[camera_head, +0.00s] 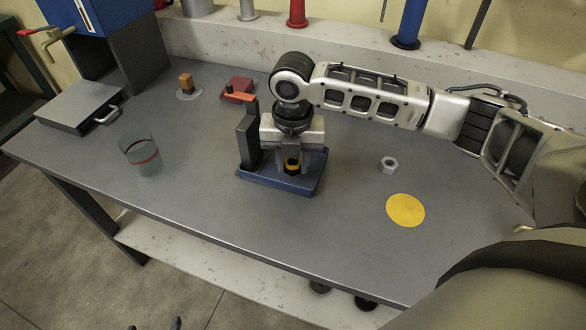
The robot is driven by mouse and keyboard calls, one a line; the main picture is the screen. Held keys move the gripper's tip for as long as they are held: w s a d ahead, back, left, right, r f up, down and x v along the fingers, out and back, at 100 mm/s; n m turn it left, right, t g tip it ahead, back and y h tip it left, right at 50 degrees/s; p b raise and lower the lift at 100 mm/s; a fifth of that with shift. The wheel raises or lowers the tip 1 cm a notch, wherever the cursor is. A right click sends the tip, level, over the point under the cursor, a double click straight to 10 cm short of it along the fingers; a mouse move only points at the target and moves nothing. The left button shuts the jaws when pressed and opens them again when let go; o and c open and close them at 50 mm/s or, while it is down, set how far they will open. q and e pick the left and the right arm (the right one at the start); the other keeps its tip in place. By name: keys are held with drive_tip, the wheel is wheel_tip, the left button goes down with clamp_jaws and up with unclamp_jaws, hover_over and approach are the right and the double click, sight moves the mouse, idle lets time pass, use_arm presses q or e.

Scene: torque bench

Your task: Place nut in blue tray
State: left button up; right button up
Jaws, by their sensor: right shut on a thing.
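My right gripper (292,160) points down over the blue tray (309,188), shut on a small yellow-and-black piece (292,168). The fingers partly hide this piece, so I cannot tell its full shape or whether it touches the tray floor. A silver hex nut (389,164) lies on the bench to the right of the tray, apart from it. Two dark tips at the bottom left edge look like my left gripper (154,325), with its fingers apart and nothing between them.
A dark upright block (247,137) stands at the tray's left side. A yellow disc (405,210) lies right of the tray. A clear cup with a red band (142,157), a grey case (80,106), an orange block (186,82) and a red block (238,88) stand farther left.

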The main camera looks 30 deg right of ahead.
sight(293, 166)
drive_tip(key=shift+s+f, duration=0.1)
drive_tip(key=shift+f, duration=1.25)
drive_tip(key=shift+f, duration=0.1)
drive_tip(key=o, duration=1)
wheel_tip(293, 166, up, 12)
